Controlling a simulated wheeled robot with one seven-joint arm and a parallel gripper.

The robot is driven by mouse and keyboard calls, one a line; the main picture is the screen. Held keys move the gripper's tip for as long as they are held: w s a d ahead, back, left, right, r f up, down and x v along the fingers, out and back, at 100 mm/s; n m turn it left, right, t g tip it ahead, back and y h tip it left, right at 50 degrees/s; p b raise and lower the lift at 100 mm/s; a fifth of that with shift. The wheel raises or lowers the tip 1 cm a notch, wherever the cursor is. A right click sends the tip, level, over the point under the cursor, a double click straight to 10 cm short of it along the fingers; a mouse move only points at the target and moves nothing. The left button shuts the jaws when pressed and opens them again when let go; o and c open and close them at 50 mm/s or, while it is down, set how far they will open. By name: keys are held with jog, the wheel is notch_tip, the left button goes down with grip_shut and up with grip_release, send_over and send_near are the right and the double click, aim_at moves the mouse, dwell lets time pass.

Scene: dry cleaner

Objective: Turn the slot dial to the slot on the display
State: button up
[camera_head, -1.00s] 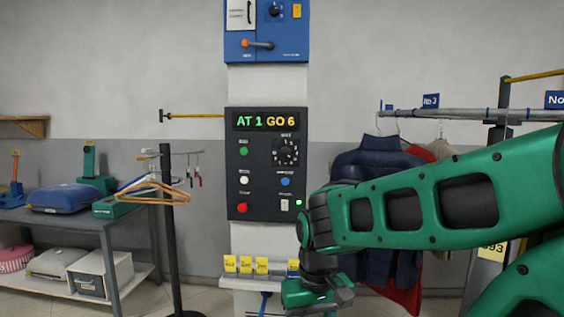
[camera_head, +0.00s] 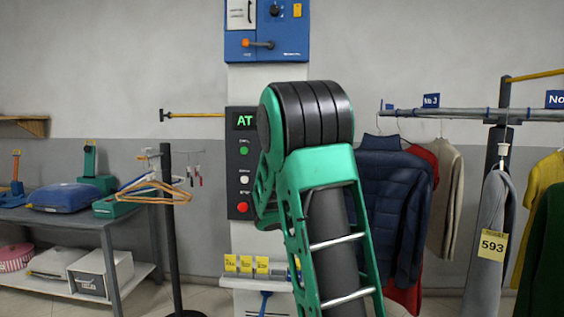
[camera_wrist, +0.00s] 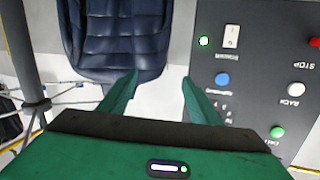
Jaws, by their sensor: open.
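The dark control panel (camera_head: 239,185) stands on the white column. Its display (camera_head: 244,121) shows green "AT"; my arm covers the rest. The slot dial is hidden behind my arm in the head view. In the wrist view, which sees the panel (camera_wrist: 265,75) upside down, the dial is not clearly visible; small pale marks show beside the right finger, below the blue button (camera_wrist: 222,79). My gripper (camera_wrist: 160,76) is open and empty, its fingers pointing up in the wrist view, with the right finger by the panel's edge. The head view does not show my gripper.
A blue box (camera_head: 266,32) with an orange-knobbed lever is above. A navy jacket (camera_head: 388,200) hangs to the right. A shelf with yellow tags (camera_head: 246,264) is below.

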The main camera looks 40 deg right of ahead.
jog(key=w+a+r+n+t+h, duration=0.1)
jog(key=w+a+r+n+t, duration=0.1)
jog(key=w+r+t, duration=0.3)
jog(key=w+a+r+n+t+h, duration=0.1)
jog(key=w+a+r+n+t, duration=0.15)
jog(key=w, duration=0.45)
jog(key=x, duration=1.1)
jog(key=shift+r+t, duration=0.35)
jog(key=shift+r, duration=0.1)
jog(key=shift+s+d, duration=0.1)
jog(key=shift+s, duration=0.05)
jog(key=c, duration=1)
